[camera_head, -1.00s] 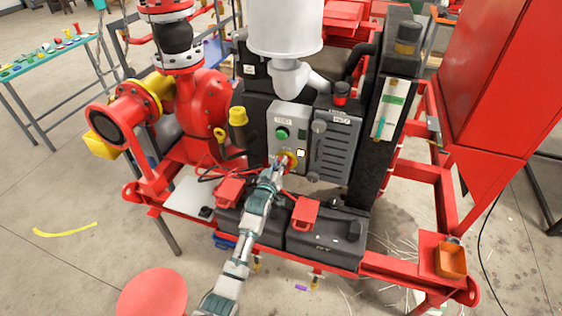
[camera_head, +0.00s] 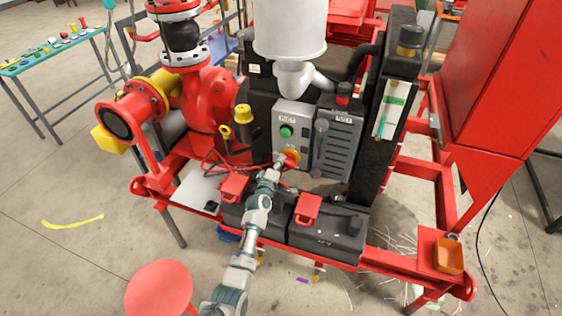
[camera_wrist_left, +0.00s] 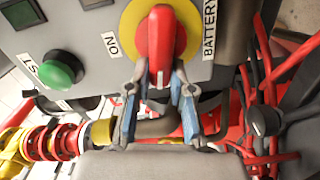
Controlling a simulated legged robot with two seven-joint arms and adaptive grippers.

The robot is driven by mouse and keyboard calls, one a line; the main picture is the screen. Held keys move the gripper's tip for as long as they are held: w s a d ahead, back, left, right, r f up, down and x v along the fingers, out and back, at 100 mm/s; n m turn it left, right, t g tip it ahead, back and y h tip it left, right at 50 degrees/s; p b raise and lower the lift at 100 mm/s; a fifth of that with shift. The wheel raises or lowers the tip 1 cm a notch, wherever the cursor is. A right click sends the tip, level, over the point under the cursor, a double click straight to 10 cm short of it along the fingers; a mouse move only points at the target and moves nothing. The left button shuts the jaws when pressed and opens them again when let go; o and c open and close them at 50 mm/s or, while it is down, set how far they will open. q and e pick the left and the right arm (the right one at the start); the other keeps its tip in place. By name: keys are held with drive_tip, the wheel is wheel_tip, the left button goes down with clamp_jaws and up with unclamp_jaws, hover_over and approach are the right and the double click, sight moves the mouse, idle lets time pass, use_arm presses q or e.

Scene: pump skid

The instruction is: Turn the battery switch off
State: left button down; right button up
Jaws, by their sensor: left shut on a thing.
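The battery switch is a red handle (camera_wrist_left: 161,38) on a round yellow plate (camera_wrist_left: 184,14), set in a grey control panel (camera_head: 293,113). In the wrist view the handle stands upright in the picture, between the labels ON and BATTERY. The switch also shows in the head view (camera_head: 292,158), low on the panel. My left gripper (camera_wrist_left: 161,80) is shut on the lower end of the red handle, with one finger on each side. In the head view the left gripper (camera_head: 279,166) reaches the switch from below. My right gripper is out of view.
A green button (camera_wrist_left: 61,69) sits beside the switch on the panel. Black battery boxes with red covers (camera_head: 309,208) lie below. Red cables (camera_wrist_left: 275,90) run at the right of the wrist view. A red stool (camera_head: 159,288) stands in front of the skid.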

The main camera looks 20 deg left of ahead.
use_arm(q)
drive_tip(key=shift+a+f+n, duration=0.1)
drive_tip(key=shift+f+n, duration=0.35)
drive_tip(key=shift+n, duration=0.65)
drive_tip(key=shift+f, duration=0.1)
drive_tip(key=c, duration=1)
unclamp_jaws()
drive_tip(key=shift+a, duration=0.1)
drive_tip(key=s, duration=1.2)
drive_tip(key=shift+a, duration=0.2)
drive_tip(key=shift+f, duration=0.1)
